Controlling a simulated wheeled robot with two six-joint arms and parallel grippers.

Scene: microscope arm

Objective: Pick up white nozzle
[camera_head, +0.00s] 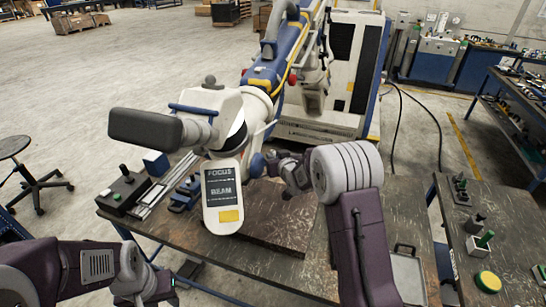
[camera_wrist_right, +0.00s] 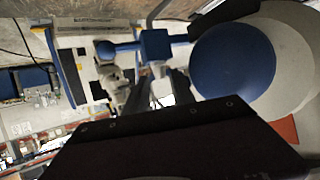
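A microscope arm with a white and blue head stands over the table in the head view, with a white FOCUS/BEAM panel (camera_head: 222,190) on it. My right gripper (camera_head: 262,166) is beside the head, next to a blue knob. In the right wrist view its two dark fingers (camera_wrist_right: 160,95) are apart, with a small pale part showing between or behind them. I cannot tell whether this is the white nozzle, or whether the fingers touch it. No separate nozzle is clear in the head view. My left gripper (camera_head: 158,290) is low at the left, its fingers unclear.
The dark worktable (camera_head: 275,225) has bare room below the head. A black control box (camera_head: 122,192) with a joystick stands at its left end. A right-hand bench (camera_head: 500,235) carries joysticks and a yellow button (camera_head: 488,281). A stool (camera_head: 15,146) stands at the far left.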

